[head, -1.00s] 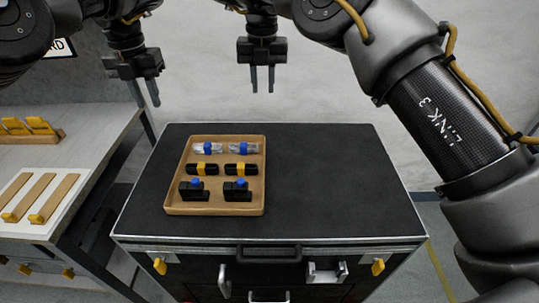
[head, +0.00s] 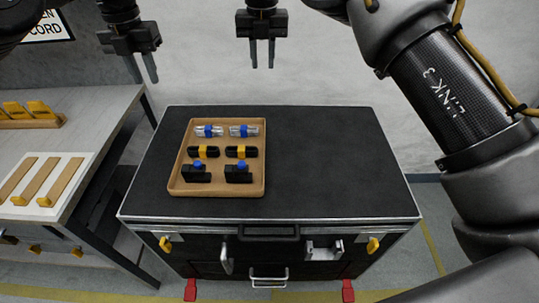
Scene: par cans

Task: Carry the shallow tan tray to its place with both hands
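The shallow tan tray (head: 218,190) lies flat on the left part of a black-topped cabinet (head: 330,160). It holds several small items in rows: silver pieces with blue bands (head: 207,131), black pieces with yellow bands (head: 204,152), and black blocks with blue knobs (head: 195,172). My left gripper (head: 145,68) is up and to the left of the tray, its fingers apart and empty. My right gripper (head: 262,54) is above and beyond the tray's far edge, fingers pointing down, apart and empty. Neither gripper touches the tray.
A grey bench (head: 95,110) stands at the left. On it are a white board with tan strips (head: 42,184) and a rack with yellow pieces (head: 30,117). The cabinet top right of the tray is clear. The cabinet front has handles (head: 268,282) and yellow latches (head: 374,245).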

